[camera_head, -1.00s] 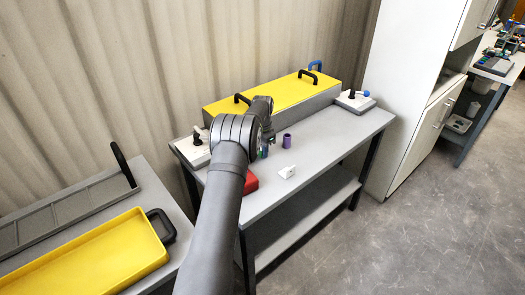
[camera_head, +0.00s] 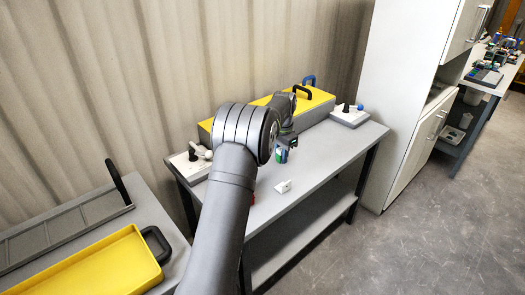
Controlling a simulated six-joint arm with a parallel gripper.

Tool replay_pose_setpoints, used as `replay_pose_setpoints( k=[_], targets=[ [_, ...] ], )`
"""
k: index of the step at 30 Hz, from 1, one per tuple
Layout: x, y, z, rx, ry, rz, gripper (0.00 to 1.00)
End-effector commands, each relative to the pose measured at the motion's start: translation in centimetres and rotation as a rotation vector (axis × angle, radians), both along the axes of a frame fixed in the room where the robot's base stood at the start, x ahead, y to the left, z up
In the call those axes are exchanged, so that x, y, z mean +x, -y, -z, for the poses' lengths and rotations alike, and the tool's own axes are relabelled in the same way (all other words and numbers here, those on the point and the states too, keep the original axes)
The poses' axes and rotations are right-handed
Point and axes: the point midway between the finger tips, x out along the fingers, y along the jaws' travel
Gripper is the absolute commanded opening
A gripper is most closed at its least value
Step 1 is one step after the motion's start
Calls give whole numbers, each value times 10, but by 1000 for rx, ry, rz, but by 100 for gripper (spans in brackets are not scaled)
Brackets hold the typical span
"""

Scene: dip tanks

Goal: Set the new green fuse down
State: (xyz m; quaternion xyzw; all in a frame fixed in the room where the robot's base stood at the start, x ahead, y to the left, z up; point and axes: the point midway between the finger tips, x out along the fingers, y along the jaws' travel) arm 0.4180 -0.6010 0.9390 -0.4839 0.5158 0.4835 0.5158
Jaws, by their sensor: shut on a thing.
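My gripper (camera_head: 286,147) is over the middle of the grey bench, at the front side of the yellow-topped box. It is shut on the small green fuse (camera_head: 281,156), which shows below the jaws with some blue beside it. The fuse is small in the picture, and I cannot tell whether its lower end touches the bench. My arm hides part of the bench to the left of it.
A small white block (camera_head: 284,186) lies on the bench (camera_head: 325,155) in front of my gripper. A red thing (camera_head: 253,199) is mostly hidden behind my arm. The yellow-topped box (camera_head: 318,99) runs along the back. White switch units stand at the left (camera_head: 190,164) and right (camera_head: 349,117).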

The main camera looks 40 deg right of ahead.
Motion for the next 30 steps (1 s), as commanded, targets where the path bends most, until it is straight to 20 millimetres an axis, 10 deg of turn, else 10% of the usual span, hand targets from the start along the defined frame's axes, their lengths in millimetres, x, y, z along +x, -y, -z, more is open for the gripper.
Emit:
replay_pose_setpoints(
  k=[14, 30],
  targets=[
    [15, -22, -4, 0, 0, -71, 0],
    [146, -265, 3, 1, -1, -719, 0]
  ],
)
